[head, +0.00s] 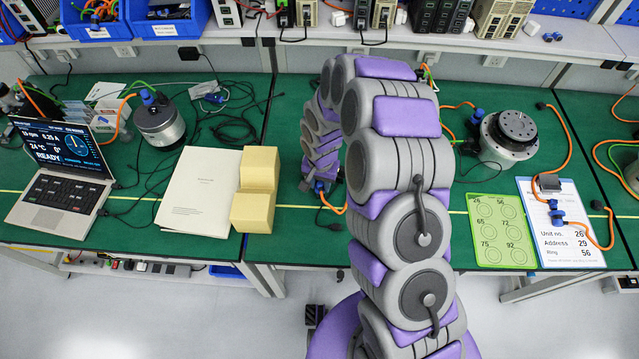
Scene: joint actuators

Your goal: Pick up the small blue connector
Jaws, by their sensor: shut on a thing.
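My gripper (318,181) is at the end of my purple and grey arm, which arches over and reaches down to the green bench. It is shut on a small blue connector (319,187), which shows only as a little blue patch at the fingertips. An orange cable (333,207) runs from this spot. The fingers are small and partly hidden by my arm, so the exact grip is unclear. Another blue connector (556,214) with an orange cable lies on a white printed sheet (590,248) at the right.
Yellow blocks (253,212) and white papers (199,192) lie left of my gripper. A laptop (62,165) stands at far left. A green card with numbered circles (501,256) and a round actuator (509,134) are at the right. Loose cables cross the bench.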

